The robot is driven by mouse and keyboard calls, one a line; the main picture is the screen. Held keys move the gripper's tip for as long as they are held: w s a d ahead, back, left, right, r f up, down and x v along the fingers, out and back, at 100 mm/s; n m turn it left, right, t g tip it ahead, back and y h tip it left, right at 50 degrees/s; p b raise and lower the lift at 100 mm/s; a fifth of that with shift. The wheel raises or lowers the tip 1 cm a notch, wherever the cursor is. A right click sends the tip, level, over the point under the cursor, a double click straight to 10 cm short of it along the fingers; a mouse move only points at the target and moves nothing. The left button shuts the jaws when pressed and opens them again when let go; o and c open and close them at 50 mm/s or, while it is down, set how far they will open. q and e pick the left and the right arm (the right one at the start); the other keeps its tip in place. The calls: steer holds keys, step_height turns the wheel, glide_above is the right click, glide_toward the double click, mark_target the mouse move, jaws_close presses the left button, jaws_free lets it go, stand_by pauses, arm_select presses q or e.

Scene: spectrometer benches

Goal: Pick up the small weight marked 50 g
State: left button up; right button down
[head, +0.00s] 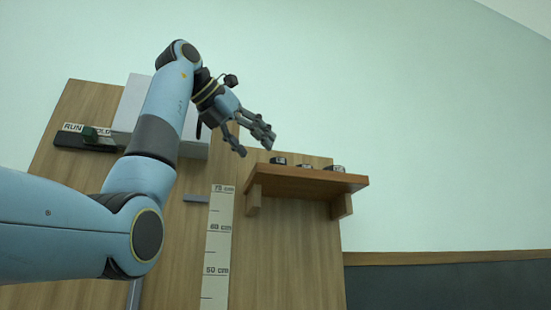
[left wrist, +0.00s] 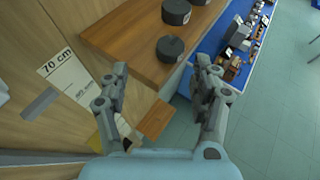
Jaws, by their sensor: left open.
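Several small dark round weights stand on a brown wooden wall shelf (head: 285,183). In the head view one weight (head: 278,160) is at the shelf's left end, one (head: 305,166) in the middle and one (head: 337,169) at the right. Their marks are too small to read. In the left wrist view a near weight (left wrist: 170,48) and a farther weight (left wrist: 176,12) show on the shelf, with another cut off at the top edge. My left gripper (head: 257,143) is open and empty, beside the shelf's left end and apart from the weights. My right gripper is not in view.
A vertical centimetre scale (head: 220,240) is on the wooden panel left of the shelf. A dark RUN/HOLD switch (head: 85,138) is farther left by a pale box. In the left wrist view a blue bench (left wrist: 212,45) with small parts lies below the shelf.

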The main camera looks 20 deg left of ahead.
mark_target(271, 164)
arm_select(q)
steer(key=w+d+p, duration=0.2)
steer(key=d+p, duration=0.1)
steer(key=shift+w+f, duration=0.1)
steer(key=shift+f, duration=0.25)
steer(key=shift+w+f, duration=0.3)
steer(key=shift+w, duration=0.2)
steer(key=shift+w+f, duration=0.25)
steer(key=shift+w, duration=0.2)
steer(key=shift+w+f, duration=0.15)
steer(key=shift+s+d, duration=0.15)
steer(key=shift+s, duration=0.15)
steer(key=c, duration=0.4)
steer(key=shift+w, duration=0.1)
steer(key=c, duration=0.8)
